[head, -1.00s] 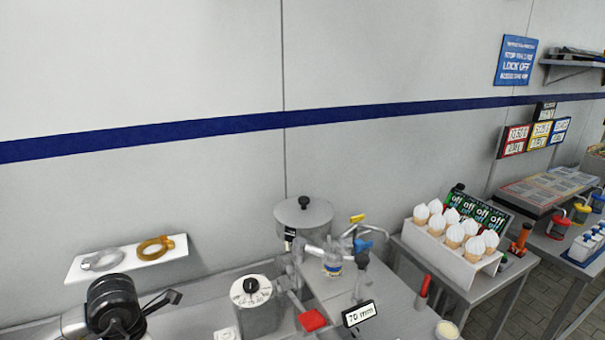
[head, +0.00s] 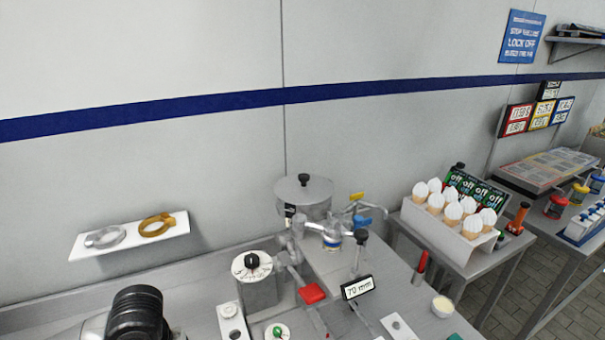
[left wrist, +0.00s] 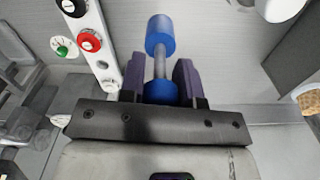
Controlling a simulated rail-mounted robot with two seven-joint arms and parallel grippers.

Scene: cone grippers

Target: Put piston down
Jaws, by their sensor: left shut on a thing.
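The piston (left wrist: 160,65) shows in the left wrist view as two blue cylinders joined by a grey rod. My left gripper (left wrist: 160,75) has purple fingers on both sides of the piston, shut on its near part. The far blue end sticks out past the fingertips over a grey metal surface. I cannot tell whether the piston touches that surface. In the head view only part of my left arm shows at the bottom left, and the piston is not visible. My right gripper is in neither view.
In the head view, a dial box (head: 258,285), a lidded hopper (head: 304,195) and a 70 mm label (head: 358,287) occupy the bench. A wall shelf (head: 130,238) holds two rings.

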